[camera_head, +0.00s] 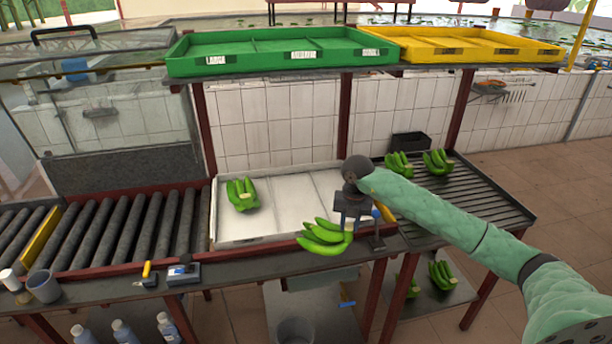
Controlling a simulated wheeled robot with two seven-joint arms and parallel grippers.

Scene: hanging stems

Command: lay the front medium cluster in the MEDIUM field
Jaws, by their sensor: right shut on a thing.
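My right gripper (352,224) is shut on a green banana cluster (324,240), holding it by its crown end. The cluster hangs at the front edge of the white tray, its fingers pointing left. The green tray (176,67) on the upper shelf has three fields with labels; the left reads LARGE, the middle one (303,55) looks like MEDIUM, and the right is hard to read. These fields look empty. Another green cluster (242,195) lies in the left part of the white tray (290,190). My left gripper is not in view.
A yellow tray (470,46) stands right of the green one. Two clusters (399,164) (437,161) lie on the slatted rack at right, with more below. Rollers (130,230) are at left. Red posts (344,118) carry the shelf. Small tools lie at the front edge.

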